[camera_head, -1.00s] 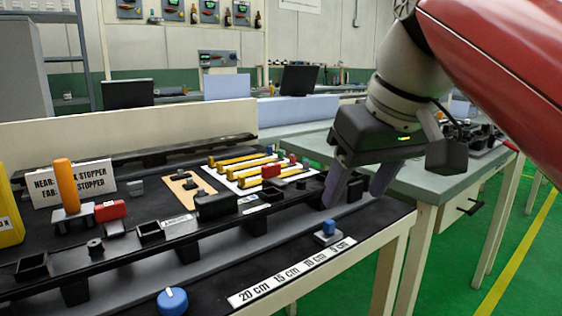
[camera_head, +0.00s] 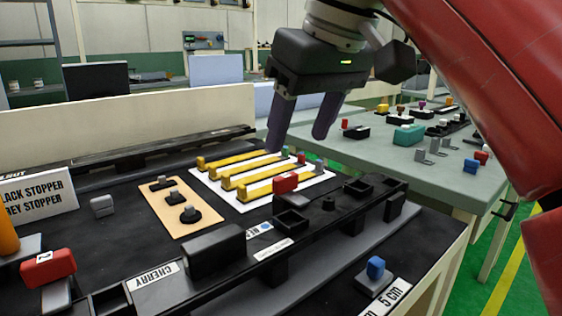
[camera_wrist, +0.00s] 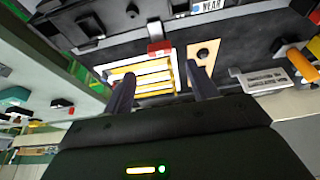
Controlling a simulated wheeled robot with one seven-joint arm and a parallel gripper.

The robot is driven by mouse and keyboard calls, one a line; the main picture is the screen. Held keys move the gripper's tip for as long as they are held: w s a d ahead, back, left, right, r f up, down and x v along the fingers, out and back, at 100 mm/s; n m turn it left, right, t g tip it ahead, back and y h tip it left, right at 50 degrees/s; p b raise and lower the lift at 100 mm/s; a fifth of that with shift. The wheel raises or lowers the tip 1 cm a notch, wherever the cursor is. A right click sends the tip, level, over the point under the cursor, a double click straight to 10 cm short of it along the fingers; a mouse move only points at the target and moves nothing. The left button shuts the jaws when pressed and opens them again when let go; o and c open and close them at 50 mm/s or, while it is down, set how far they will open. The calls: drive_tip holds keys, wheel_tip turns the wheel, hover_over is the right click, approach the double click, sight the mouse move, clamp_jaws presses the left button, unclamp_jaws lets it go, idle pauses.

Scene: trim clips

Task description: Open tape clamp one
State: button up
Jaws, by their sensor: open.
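My gripper (camera_head: 297,143) is open and empty, its two dark fingers pointing down above the far right end of the yellow strips. It also shows in the wrist view (camera_wrist: 160,72), with nothing between the fingertips. A red block (camera_head: 285,183) stands by the near end of the yellow strips, apart from my fingers; it appears in the wrist view too (camera_wrist: 159,47). A second red block (camera_head: 48,268) with a white mark sits at the near left on a grey base. I cannot read a number one on either block, so I cannot tell which is clamp one.
Yellow strips (camera_head: 262,171) lie on a white sheet beside a tan board (camera_head: 178,222) with black knobs. A black rail (camera_head: 330,222) with open boxes runs along the front. A blue button (camera_head: 376,268) sits near the edge. A green-grey table (camera_head: 400,165) with parts stands right.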

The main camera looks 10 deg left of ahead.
sight(286, 176)
drive_tip(key=b+x, duration=0.2)
drive_tip(key=x, duration=0.5)
drive_tip(key=shift+s+b, duration=0.15)
drive_tip(key=shift+b, duration=0.15)
drive_tip(key=c, duration=1)
